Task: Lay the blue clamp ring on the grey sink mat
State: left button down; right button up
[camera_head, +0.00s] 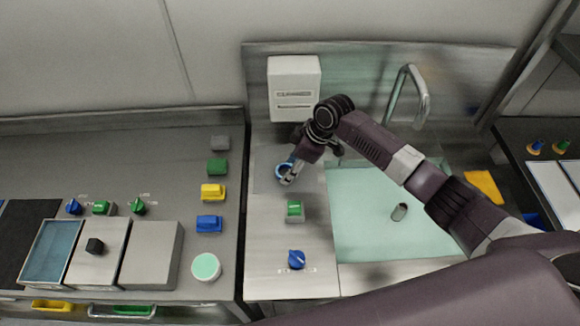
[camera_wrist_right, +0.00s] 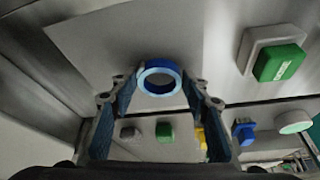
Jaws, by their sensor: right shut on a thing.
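The blue clamp ring (camera_head: 279,170) is at the tip of my right gripper (camera_head: 289,173), left of the sink. In the right wrist view the ring (camera_wrist_right: 160,67) sits between the two fingertips of the right gripper (camera_wrist_right: 160,85), which is shut on it. The grey sink mat (camera_head: 264,158) lies flat on the steel counter behind and under the ring; it also shows in the right wrist view (camera_wrist_right: 95,50). I cannot tell whether the ring touches the mat. My left gripper is not in view.
A white wall box (camera_head: 294,75) is behind the mat. A green button box (camera_head: 295,211) and a blue knob (camera_head: 297,259) are in front of it. The sink basin (camera_head: 360,225) with a tap (camera_head: 412,90) is to the right. Coloured blocks and trays stand on the left counter.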

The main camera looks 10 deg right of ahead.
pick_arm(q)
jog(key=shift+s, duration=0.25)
pick_arm(e)
jog(key=shift+f, duration=0.2)
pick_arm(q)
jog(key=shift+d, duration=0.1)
pick_arm(e)
jog(key=shift+f, duration=0.2)
jog(key=o, duration=1.2)
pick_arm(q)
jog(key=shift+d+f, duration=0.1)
pick_arm(e)
jog(key=shift+r, duration=0.2)
pick_arm(q)
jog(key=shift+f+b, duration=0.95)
jog(key=shift+b, duration=0.1)
pick_arm(e)
jog(key=v, duration=1.2)
